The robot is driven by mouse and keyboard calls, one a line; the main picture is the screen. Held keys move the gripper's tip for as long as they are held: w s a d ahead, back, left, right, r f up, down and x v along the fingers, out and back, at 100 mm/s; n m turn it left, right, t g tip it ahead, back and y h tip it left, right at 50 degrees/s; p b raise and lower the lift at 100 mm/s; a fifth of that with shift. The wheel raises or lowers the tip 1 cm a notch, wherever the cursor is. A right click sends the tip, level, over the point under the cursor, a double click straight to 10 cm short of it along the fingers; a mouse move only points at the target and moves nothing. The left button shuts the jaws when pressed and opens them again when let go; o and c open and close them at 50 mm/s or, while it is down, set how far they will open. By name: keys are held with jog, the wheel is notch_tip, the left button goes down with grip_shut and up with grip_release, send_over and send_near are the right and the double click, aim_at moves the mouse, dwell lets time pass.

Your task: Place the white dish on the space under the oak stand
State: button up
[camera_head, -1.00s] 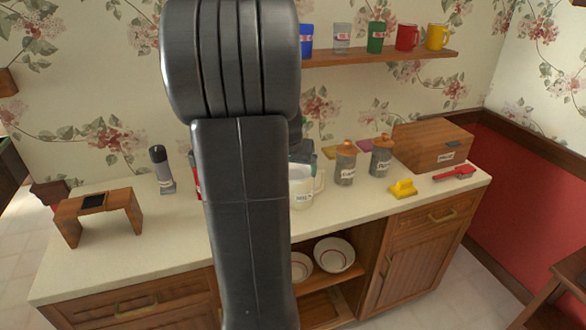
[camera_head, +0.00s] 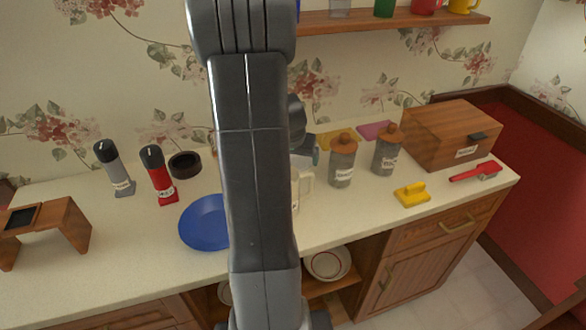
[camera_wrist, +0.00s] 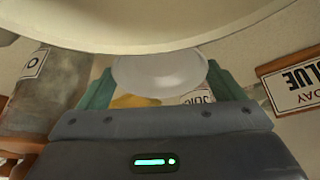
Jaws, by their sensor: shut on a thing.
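The oak stand (camera_head: 62,214) is a bridge-shaped wooden piece at the left end of the counter, with a dark square on its top. The space under it looks empty. My gripper (camera_wrist: 160,72) shows in the wrist view with a teal finger on each side of a pale, round white dish (camera_wrist: 160,76), and it is shut on the dish. The gripper is right of the stand. In the head view my arm hides the dish and most of the gripper.
A blue plate (camera_head: 203,223), red bottle (camera_head: 159,176), grey bottle (camera_head: 113,169) and dark bowl (camera_head: 185,165) stand between stand and arm. Bare counter lies beside the stand.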

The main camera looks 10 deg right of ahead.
jog(key=shift+f, duration=2.1)
jog(key=shift+f+b, duration=0.1)
jog(key=shift+b, duration=0.2)
jog(key=shift+f, duration=0.15)
jog(key=o, duration=0.8)
jog(key=shift+c, duration=0.2)
